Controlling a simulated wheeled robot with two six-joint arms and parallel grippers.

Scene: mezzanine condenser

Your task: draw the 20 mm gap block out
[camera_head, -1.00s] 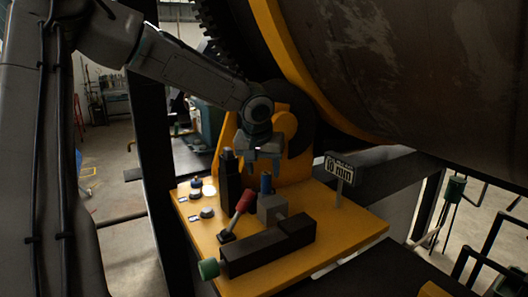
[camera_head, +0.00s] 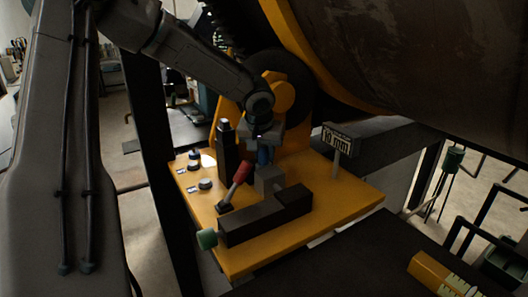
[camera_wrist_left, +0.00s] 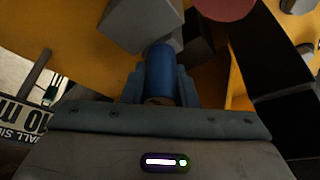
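The gap block (camera_head: 268,180) is a grey block with an upright blue handle (camera_head: 264,157). It sits on the yellow plate (camera_head: 335,205), against a dark bar (camera_head: 270,216). My left gripper (camera_head: 263,146) is above the block, with its fingers down around the handle. In the left wrist view the fingers (camera_wrist_left: 161,85) lie close against both sides of the blue handle (camera_wrist_left: 160,72), and the grey block (camera_wrist_left: 140,22) shows beyond it. No size marking is readable on the block. My right gripper is not in view.
A red-handled lever (camera_head: 238,180) and a dark post (camera_head: 227,150) stand just left of the block. A green knob (camera_head: 207,239) ends the bar. A "10 mm" sign (camera_head: 337,140) stands to the right. The large drum (camera_head: 420,65) overhangs behind. A yellow holder (camera_head: 440,272) lies at lower right.

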